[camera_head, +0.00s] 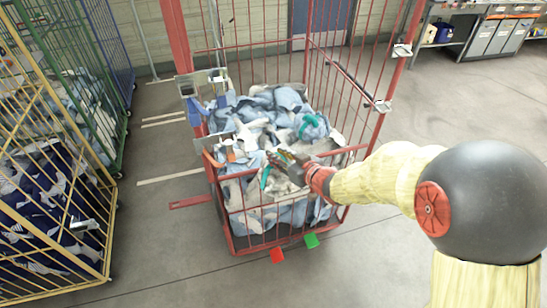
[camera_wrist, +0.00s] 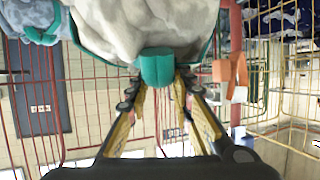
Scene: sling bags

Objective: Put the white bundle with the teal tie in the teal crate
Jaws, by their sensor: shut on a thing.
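My gripper (camera_head: 284,161) reaches over the front of the red cage cart. In the wrist view its two fingers (camera_wrist: 158,88) are shut on the teal tie (camera_wrist: 157,67) of a white-grey bundle (camera_wrist: 145,25). The bundle fills the top middle of that view, with teal edging on its sides. In the head view the white bundle (camera_head: 282,185) shows partly beside the gripper, among the cart's cloth; I cannot tell whether it touches the other cloth. I see no teal crate in either view.
The red cage cart (camera_head: 352,151) holds many blue and white bundles, one with a teal tie (camera_head: 309,122). Yellow (camera_head: 50,255) and green (camera_head: 122,150) cage carts stand at left. A workbench with grey bins (camera_head: 490,37) is at back right. Floor (camera_head: 390,255) is clear in front.

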